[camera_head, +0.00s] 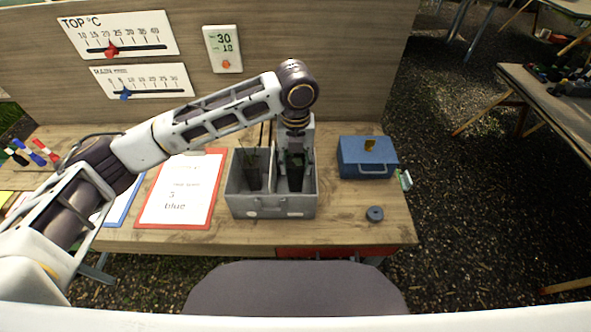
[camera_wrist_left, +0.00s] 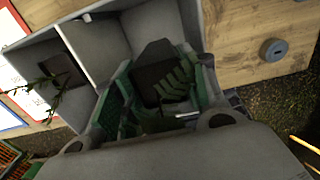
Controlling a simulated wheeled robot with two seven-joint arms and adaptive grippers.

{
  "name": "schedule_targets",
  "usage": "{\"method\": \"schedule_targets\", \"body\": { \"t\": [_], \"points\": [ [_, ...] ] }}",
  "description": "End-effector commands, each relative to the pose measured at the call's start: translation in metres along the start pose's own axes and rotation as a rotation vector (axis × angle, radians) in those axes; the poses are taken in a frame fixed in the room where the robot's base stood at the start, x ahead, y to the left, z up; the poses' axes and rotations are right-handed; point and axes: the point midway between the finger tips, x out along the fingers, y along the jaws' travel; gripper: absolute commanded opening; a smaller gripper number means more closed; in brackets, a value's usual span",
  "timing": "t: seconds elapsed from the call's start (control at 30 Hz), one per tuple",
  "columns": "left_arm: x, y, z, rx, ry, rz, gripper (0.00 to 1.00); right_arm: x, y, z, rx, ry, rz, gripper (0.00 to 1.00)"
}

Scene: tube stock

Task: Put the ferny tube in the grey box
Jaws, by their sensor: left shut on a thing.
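The grey box (camera_head: 272,208) stands on the wooden table and has two compartments split by a wall. My left gripper (camera_head: 295,160) reaches down over its right compartment. In the left wrist view its green-lined fingers (camera_wrist_left: 160,100) are shut on the ferny tube (camera_wrist_left: 176,86), which shows a green fern frond against a dark part. The tube is within the right compartment's outline; whether it touches the floor is hidden. The box walls also show in the left wrist view (camera_wrist_left: 95,48). My right gripper is not in view.
The left compartment holds a dark item (camera_head: 251,178) with a thin leafy twig (camera_wrist_left: 52,84). A blue case (camera_head: 367,158) stands right of the box, with a blue-grey ring (camera_head: 375,214) in front. A red-framed sheet (camera_head: 183,190) lies left. Front right table is mostly clear.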

Motion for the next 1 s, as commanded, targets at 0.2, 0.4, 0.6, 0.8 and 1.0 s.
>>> {"method": "schedule_targets", "body": {
  "t": [0.2,0.4,0.6,0.8,1.0],
  "points": [
    [0.027,0.001,-0.001,0.0,0.002,0.002,0.0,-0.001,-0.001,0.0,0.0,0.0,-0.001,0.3],
    [0.038,0.0,0.0,0.001,-0.001,0.0,0.0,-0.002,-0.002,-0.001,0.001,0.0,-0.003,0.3],
    [0.038,0.0,0.0,0.001,-0.001,0.0,0.0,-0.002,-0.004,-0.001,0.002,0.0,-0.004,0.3],
    [0.04,0.0,0.0,0.0,0.0,0.001,0.0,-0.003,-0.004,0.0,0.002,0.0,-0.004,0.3],
    [0.041,0.0,0.0,0.0,0.0,0.001,0.52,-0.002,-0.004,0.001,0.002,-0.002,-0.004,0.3]
  ]
}}
